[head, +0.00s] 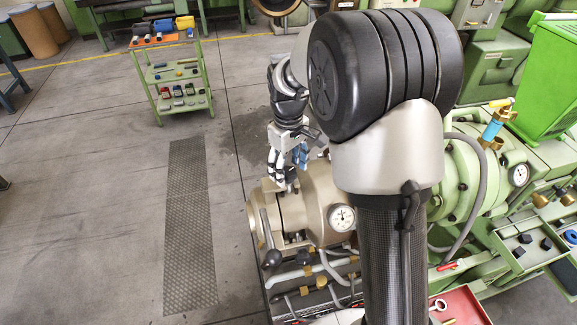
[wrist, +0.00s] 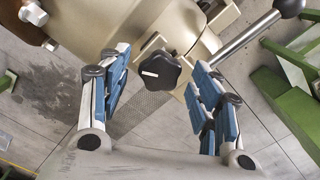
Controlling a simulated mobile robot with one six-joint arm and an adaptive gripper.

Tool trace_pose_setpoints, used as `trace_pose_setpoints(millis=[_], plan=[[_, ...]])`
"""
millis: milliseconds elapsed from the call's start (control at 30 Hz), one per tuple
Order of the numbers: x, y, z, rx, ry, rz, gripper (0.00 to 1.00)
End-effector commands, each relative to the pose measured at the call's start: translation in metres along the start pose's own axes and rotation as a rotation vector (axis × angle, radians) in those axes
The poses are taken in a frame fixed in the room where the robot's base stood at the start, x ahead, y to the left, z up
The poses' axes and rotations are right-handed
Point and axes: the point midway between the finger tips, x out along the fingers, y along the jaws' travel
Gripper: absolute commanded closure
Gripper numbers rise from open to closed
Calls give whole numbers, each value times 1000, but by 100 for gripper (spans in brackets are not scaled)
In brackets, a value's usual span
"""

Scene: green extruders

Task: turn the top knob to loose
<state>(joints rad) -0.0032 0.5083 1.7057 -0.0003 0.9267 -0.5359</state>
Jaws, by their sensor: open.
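A black lobed knob (wrist: 160,73) with a white mark sits on the beige machine housing (wrist: 130,25) in the wrist view. My gripper (wrist: 158,66) is open, with one blue-padded finger on each side of the knob. Gaps show between the pads and the knob, so they look apart from it. In the head view my gripper (head: 287,164) points down over the top of the beige extruder head (head: 318,205). I cannot make out the top knob there. A dark knob (head: 304,257) shows lower on the front.
A lever with a black ball (wrist: 289,7) extends close to the right finger. A pressure gauge (head: 342,217) is on the beige head. Hoses and green machines crowd the right.

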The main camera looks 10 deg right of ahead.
Motion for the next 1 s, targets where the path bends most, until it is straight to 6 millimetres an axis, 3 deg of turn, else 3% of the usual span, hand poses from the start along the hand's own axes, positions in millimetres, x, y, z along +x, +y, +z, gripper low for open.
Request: trace_pose_setpoints(millis=[333,800,1000], plan=[[-11,0,-1,1,2,1,42],[-102,0,0,0,3,2,42],[-118,0,0,0,0,0,42]])
